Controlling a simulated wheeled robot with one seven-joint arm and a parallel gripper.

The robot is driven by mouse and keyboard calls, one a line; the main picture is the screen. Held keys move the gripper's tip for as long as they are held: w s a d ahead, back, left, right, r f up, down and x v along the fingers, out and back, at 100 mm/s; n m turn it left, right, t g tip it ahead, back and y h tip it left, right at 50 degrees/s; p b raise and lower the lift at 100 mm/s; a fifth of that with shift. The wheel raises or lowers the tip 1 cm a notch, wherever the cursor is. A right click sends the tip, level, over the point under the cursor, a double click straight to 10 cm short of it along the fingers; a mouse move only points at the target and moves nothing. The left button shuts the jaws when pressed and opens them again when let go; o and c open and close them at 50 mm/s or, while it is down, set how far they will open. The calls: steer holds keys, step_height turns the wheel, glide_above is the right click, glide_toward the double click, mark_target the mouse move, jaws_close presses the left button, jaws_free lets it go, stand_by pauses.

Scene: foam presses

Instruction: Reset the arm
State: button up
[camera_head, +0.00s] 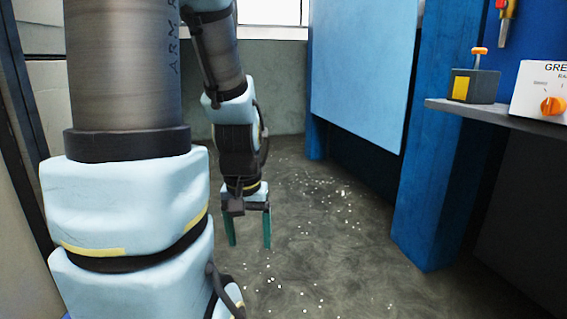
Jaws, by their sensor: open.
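My arm fills the left half of the head view, with a thick grey link, pale blue joint covers and a thinner forearm behind. The forearm hangs down, and my gripper (249,228) points at the floor. Its two green fingers are spread apart, with nothing visible between them. The gripper hangs over the bare floor, left of the blue machine frame, and touches nothing that I can see.
A blue press frame (440,180) with a light blue panel (362,65) stands at right. A grey shelf (480,112) carries a button box (474,86) and a white control box (542,90). White bits lie scattered on the grey floor (345,260). Pale boxes (45,90) stand at left.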

step_height(320, 180, up, 34)
steer(key=p, duration=3.2)
steer(key=shift+w+d, duration=0.15)
steer(key=shift+w, duration=0.15)
